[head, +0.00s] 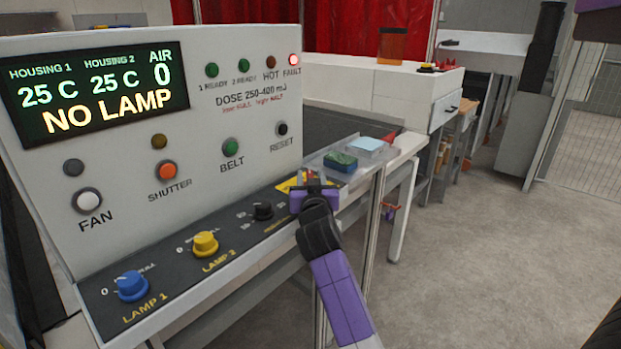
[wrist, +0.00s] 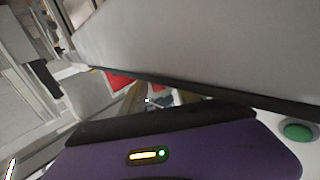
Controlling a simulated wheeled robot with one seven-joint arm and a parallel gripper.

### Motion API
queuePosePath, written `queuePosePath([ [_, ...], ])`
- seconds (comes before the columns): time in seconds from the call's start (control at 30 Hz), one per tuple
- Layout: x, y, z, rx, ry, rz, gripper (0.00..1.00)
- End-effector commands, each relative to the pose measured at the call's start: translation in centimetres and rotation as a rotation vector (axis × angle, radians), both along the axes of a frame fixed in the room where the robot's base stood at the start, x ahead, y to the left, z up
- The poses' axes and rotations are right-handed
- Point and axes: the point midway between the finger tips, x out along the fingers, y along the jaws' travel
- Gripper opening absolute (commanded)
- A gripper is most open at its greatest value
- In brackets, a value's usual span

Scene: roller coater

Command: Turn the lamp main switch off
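A yellow plate (head: 287,184) shows at the right end of the sloped control panel. It may belong to the lamp main switch, but my gripper covers most of it and no switch handle can be made out. My purple gripper (head: 313,178) is right at this plate in the head view. Its fingertips are small and partly hidden, so contact and finger gap are unclear. In the wrist view the purple gripper body fills the bottom, and the fingertip area (wrist: 155,101) is dark and cluttered. The display (head: 95,93) reads NO LAMP, and the red FAULT light (head: 294,60) is lit.
The blue LAMP 1 knob (head: 132,286), yellow LAMP 2 knob (head: 205,243) and a black knob (head: 263,211) line the panel left of my gripper. A green-and-blue block (head: 340,161) lies just beyond it. Open floor (head: 480,270) is at right.

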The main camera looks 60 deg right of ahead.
Motion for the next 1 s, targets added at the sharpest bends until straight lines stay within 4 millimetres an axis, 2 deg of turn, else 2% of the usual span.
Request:
queuePosePath([
  [0.03,-0.01,0.01,-0.01,0.0,0.0,0.0,0.26],
  [0.17,-0.01,0.02,-0.01,0.0,0.0,0.0,0.01],
  [0.67,-0.12,-0.03,0.25,0.001,0.001,0.031,0.0],
  [1.0,-0.41,-0.21,0.3,0.003,-0.002,0.152,0.0],
])
